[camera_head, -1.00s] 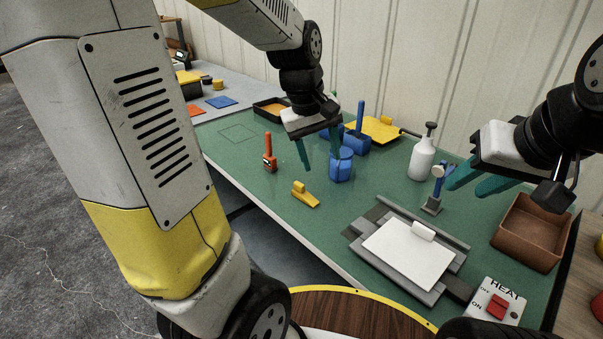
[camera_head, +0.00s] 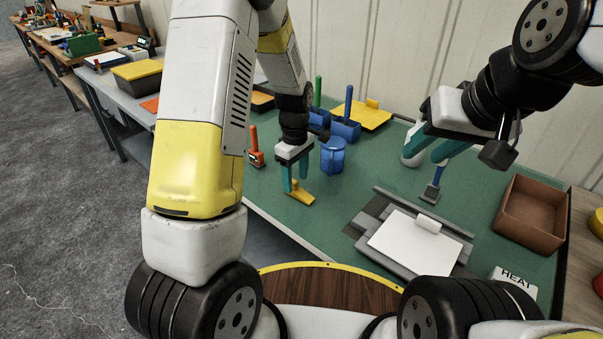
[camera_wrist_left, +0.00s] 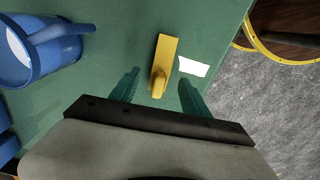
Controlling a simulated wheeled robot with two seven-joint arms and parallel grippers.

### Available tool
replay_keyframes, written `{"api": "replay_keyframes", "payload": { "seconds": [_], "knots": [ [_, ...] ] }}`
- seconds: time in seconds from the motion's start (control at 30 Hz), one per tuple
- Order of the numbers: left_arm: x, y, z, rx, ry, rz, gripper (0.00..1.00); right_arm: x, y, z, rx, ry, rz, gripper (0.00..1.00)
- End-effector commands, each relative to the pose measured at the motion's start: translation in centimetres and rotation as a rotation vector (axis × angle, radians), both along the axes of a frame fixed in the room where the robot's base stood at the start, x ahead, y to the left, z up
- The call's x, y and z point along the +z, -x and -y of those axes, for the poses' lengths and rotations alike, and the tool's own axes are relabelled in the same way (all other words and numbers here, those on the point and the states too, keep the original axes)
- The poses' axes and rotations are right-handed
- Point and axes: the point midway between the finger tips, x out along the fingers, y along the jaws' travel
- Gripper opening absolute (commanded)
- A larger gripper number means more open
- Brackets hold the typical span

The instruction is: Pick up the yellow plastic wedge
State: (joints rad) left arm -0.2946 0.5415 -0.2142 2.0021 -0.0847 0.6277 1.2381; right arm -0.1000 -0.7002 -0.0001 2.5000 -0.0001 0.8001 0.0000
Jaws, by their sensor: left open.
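The yellow plastic wedge (camera_head: 300,196) lies on the green table mat near the table's front edge. In the left wrist view the wedge (camera_wrist_left: 162,66) lies ahead of and between the two teal fingers, its raised grip end nearest to me. My left gripper (camera_head: 295,178) is open and empty, pointing down just above the wedge. In the left wrist view the left gripper's fingers (camera_wrist_left: 157,90) stand apart on either side of the wedge's near end, not touching it.
A blue cup (camera_head: 333,156) stands right of the left gripper, and an orange-handled tool (camera_head: 255,153) stands left of it. A grey frame with a white sheet (camera_head: 403,246) lies to the right. A brown tray (camera_head: 528,222) sits farther right. The mat right of the wedge is clear.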

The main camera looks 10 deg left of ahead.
Motion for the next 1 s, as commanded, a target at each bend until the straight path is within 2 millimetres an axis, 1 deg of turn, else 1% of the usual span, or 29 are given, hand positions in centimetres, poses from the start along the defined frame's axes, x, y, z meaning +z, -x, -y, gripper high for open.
{"api": "replay_keyframes", "payload": {
  "seconds": [0.03,0.1,0.2,0.47,0.57,0.7,0.73,0.77,1.0],
  "knots": [
    [-0.9,0.1,-0.2,0.000,-0.001,-0.004,0.55,0.0,0.0,0.0,0.000,0.000,0.000,0.36],
    [-1.9,0.1,-0.2,0.000,-0.001,-0.003,0.55,0.0,0.0,0.0,0.000,0.000,0.000,0.36],
    [-2.8,0.0,-0.1,-0.001,0.000,-0.001,0.55,0.0,0.0,0.0,0.000,0.000,0.000,0.36],
    [-3.0,0.0,-0.1,-0.001,0.000,0.000,0.55,0.0,0.0,0.0,0.000,0.000,0.000,0.36],
    [-3.0,0.0,-0.1,-0.001,0.000,0.001,0.37,0.0,0.0,0.0,0.000,0.000,0.000,0.36],
    [-3.0,0.0,-0.1,-0.001,0.000,0.001,0.09,0.0,0.0,0.0,0.000,0.000,0.000,0.36],
    [-3.0,0.0,-0.1,-0.001,0.000,0.001,0.04,0.0,0.0,0.0,0.000,0.000,0.000,0.36],
    [-3.0,0.0,-0.1,-0.001,0.000,0.001,0.00,0.0,0.0,0.0,0.000,0.000,0.000,0.36],
    [-2.9,0.0,-0.1,-0.001,0.000,0.001,0.00,0.0,0.0,0.0,0.000,0.000,0.000,0.36]
  ]
}}
